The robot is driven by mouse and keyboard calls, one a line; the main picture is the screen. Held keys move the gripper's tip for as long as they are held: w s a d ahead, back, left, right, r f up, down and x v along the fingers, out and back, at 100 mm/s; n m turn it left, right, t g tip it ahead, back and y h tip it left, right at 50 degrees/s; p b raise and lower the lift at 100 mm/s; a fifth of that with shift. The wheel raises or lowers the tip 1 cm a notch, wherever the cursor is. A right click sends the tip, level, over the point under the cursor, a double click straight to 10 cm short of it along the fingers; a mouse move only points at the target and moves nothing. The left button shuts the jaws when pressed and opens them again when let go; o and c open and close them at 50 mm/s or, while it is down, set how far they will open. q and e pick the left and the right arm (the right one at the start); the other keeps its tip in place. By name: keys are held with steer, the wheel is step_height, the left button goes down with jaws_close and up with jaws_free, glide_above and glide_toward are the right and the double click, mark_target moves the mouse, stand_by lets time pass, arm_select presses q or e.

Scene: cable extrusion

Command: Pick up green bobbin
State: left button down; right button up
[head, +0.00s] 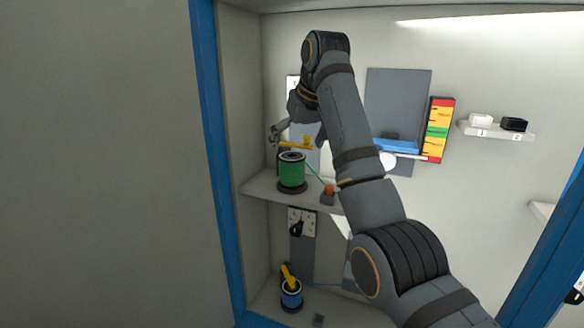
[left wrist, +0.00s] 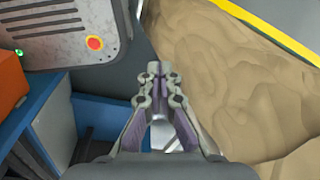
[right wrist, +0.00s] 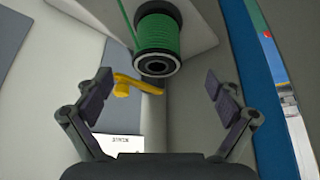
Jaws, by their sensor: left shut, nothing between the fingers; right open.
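The green bobbin (head: 291,170) stands upright on a white shelf (head: 262,184) in the head view, with black flanges. In the right wrist view the green bobbin (right wrist: 157,35) is at the top, beyond the fingertips, with a green strand leading off it. My right gripper (right wrist: 158,86) is open and empty, its fingers spread on either side below the bobbin in that picture. In the head view my right gripper (head: 277,134) is above and left of the bobbin, partly hidden by its own arm. My left gripper (left wrist: 157,72) is shut and empty in the left wrist view.
A yellow arm (head: 296,144) sits just above the bobbin; in the right wrist view the yellow arm (right wrist: 135,84) lies between the open fingers' lines. A blue bobbin (head: 291,294) is on the lower shelf. A blue post (head: 217,150) stands left of the shelf.

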mark_target(295, 159)
steer(key=shift+w+a+f, duration=0.2)
steer(key=shift+w+f, duration=0.85)
steer(key=shift+f, duration=0.1)
steer(key=shift+w+f+p, duration=0.2)
steer(key=shift+p, duration=0.15)
steer(key=p+x, duration=0.2)
steer(key=x, duration=0.2)
steer(key=shift+a+f, duration=0.1)
steer(key=shift+f, duration=0.05)
steer(key=shift+w+f, duration=0.1)
steer(key=shift+f, duration=0.1)
steer(key=shift+r, duration=0.1)
steer(key=c, duration=0.6)
arm_select(q)
steer(key=r, duration=0.1)
steer(key=w+r, duration=0.1)
steer(key=r, duration=0.1)
steer(key=shift+w+r, duration=0.15)
steer(key=shift+w, duration=0.05)
arm_select(e)
steer(key=c, duration=0.8)
